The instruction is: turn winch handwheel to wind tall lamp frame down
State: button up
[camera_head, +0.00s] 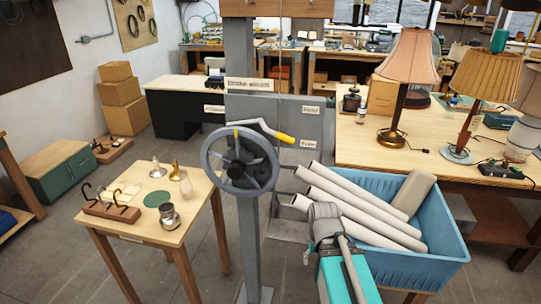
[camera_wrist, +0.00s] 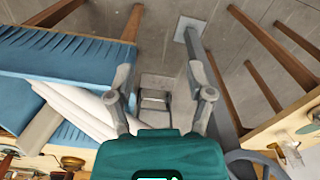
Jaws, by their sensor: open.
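The grey spoked winch handwheel (camera_head: 240,160) is mounted on an upright grey post (camera_head: 251,245) in the head view. A crank arm with a yellow grip (camera_head: 285,138) shows above it to the right. Part of the wheel rim also shows at the lower right of the wrist view (camera_wrist: 238,157). My gripper (camera_wrist: 160,70) is open, with nothing between its fingers, and the floor shows beyond them. The handwheel is off to its right in the wrist view, not between the fingers. I cannot make out the tall lamp frame; a thin cable runs up above the wheel.
A blue crate (camera_head: 440,235) with several pale tubes (camera_head: 350,205) stands right of the post, close to my arm. A small wooden table (camera_head: 150,235) with small parts is left of the wheel. A workbench (camera_head: 430,135) with lamps is at the right.

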jog(key=shift+a, duration=0.1)
dwell(0.5)
jog(key=m+t+y+b, duration=0.4)
jog(key=m+t+y, duration=0.65)
jog(key=t, duration=0.55)
send_near(263, 168)
jog(key=shift+s+d+m+h, duration=0.75)
jog(key=shift+s+d+m, duration=0.1)
jog(key=shift+s, duration=0.1)
jog(key=shift+w+a, duration=0.1)
jog(key=shift+f+x, duration=0.15)
jog(key=shift+x, duration=3.25)
jog(key=shift+f+x, duration=0.15)
jog(key=shift+x, duration=3.25)
